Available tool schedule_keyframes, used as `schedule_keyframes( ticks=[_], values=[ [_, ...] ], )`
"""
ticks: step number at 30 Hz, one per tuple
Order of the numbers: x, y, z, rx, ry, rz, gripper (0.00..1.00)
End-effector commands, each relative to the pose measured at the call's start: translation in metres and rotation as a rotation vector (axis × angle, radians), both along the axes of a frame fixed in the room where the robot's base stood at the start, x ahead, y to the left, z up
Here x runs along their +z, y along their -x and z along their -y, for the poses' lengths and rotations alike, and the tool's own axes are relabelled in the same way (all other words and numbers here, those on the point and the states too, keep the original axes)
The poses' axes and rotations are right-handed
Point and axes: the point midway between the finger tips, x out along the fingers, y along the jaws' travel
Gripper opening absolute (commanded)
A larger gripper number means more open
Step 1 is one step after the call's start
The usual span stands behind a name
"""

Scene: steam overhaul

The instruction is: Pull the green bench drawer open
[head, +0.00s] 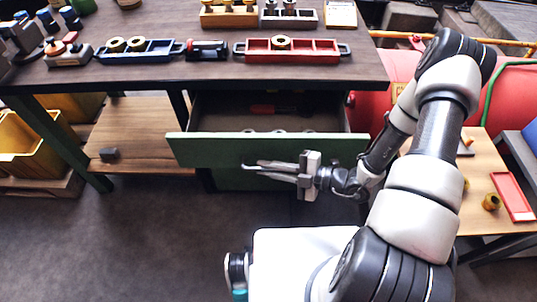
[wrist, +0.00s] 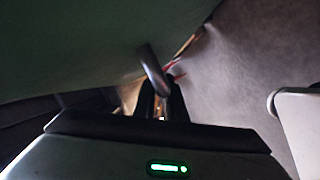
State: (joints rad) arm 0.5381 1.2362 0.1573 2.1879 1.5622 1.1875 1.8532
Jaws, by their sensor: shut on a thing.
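The green bench drawer (head: 215,148) is pulled out from under the wooden bench top, with its dark inside showing behind the front panel. My gripper (head: 258,170) is in front of the drawer's green front and is shut on its handle. In the wrist view the bar-shaped drawer handle (wrist: 152,70) runs down between the dark fingers (wrist: 162,105). The green front fills the upper left of that view. In the head view the fingers hide most of the handle.
A red item (head: 270,109) lies in the drawer. The bench top (head: 190,72) above holds a blue tray (head: 137,56) and a red tray (head: 315,50). A red tank (head: 385,88) and a small side table (head: 480,165) stand at the right. The floor (head: 130,240) at front left is clear.

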Motion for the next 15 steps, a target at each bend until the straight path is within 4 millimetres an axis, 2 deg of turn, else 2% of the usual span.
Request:
schedule_keyframes(
  ticks=[6, 15],
  values=[
    [0.002, 0.027, -0.001, -0.001, -0.002, 0.000, 0.00],
    [0.000, 0.038, -0.001, 0.000, -0.001, 0.000, 0.00]
  ],
)
